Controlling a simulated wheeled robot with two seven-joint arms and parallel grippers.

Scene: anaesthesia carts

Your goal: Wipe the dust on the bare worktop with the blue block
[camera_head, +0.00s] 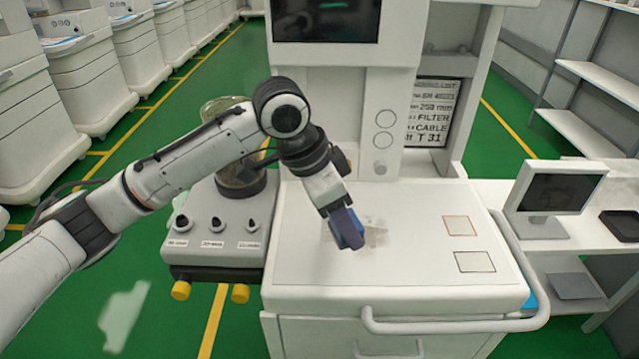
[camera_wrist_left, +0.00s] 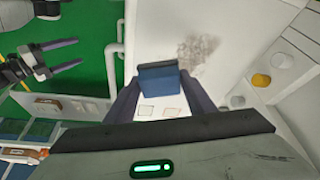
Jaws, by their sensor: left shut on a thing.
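My left gripper (camera_head: 346,226) reaches over the white cart's worktop (camera_head: 310,262). It is shut on the blue block (camera_head: 351,239), which also shows between its fingers in the left wrist view (camera_wrist_left: 160,82). The block is tilted in the head view; I cannot tell if it touches the top. A grey-brown dust patch (camera_head: 376,232) lies around and just right of the block, partly hidden by the gripper. In the wrist view the dust (camera_wrist_left: 199,48) lies beyond the block, up and right. My right gripper (camera_wrist_left: 76,55) shows only in the wrist view, fingers apart and empty.
Two outlined squares (camera_head: 460,226) (camera_head: 475,262) mark the worktop's right side. A glass canister (camera_head: 240,165) and knobs stand left of it. A rail (camera_head: 440,325) runs along the front right. The cart's upright column (camera_head: 378,130) rises behind. A monitor (camera_head: 555,195) stands farther right.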

